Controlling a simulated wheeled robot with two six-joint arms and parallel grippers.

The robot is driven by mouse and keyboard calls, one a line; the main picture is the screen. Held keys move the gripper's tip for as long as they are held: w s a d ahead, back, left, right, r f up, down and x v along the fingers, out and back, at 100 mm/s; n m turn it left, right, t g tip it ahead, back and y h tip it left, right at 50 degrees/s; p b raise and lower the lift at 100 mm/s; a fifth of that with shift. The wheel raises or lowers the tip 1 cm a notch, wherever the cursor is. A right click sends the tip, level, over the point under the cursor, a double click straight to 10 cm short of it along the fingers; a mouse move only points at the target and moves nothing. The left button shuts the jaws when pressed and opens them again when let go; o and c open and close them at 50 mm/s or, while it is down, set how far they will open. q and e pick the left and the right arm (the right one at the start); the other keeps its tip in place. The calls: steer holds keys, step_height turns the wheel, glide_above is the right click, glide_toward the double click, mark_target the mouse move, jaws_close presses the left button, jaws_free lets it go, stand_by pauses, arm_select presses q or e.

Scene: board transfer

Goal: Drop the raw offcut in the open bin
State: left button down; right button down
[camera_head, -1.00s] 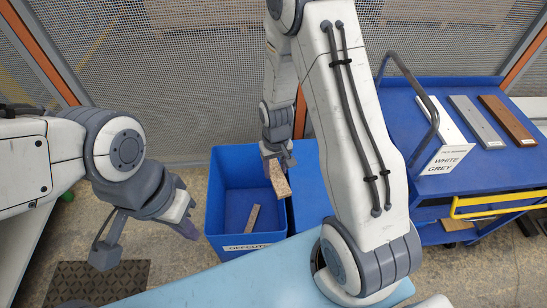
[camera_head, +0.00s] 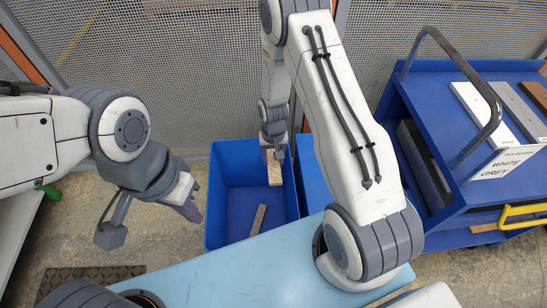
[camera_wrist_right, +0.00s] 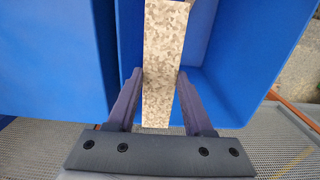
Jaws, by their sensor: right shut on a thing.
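The raw offcut (camera_head: 275,172) is a short speckled tan strip. My right gripper (camera_head: 273,150) is shut on its upper end and holds it at the back right of the open blue bin (camera_head: 222,192). In the right wrist view the offcut (camera_wrist_right: 162,60) sits between the two fingers of the gripper (camera_wrist_right: 158,100), with blue bin walls around it. Its exact height against the rim is hard to tell. My left gripper (camera_head: 150,222) is open and empty, left of the bin.
Another strip (camera_head: 258,219) lies on the bin floor. A second blue surface (camera_head: 311,178) stands right beside the bin. A blue trolley (camera_head: 425,95) with white, grey and brown boards is at the right. A light blue surface (camera_head: 240,275) lies in front.

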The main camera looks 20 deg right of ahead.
steer(key=shift+s, duration=0.1)
steer(key=shift+f+b, duration=1.15)
steer(key=shift+f, duration=0.65)
steer(key=shift+c, duration=1)
jaws_free()
steer(key=shift+r, duration=0.15)
step_height(320, 180, up, 10)
steer(key=shift+r+p, duration=0.15)
steer(key=shift+p, duration=0.35)
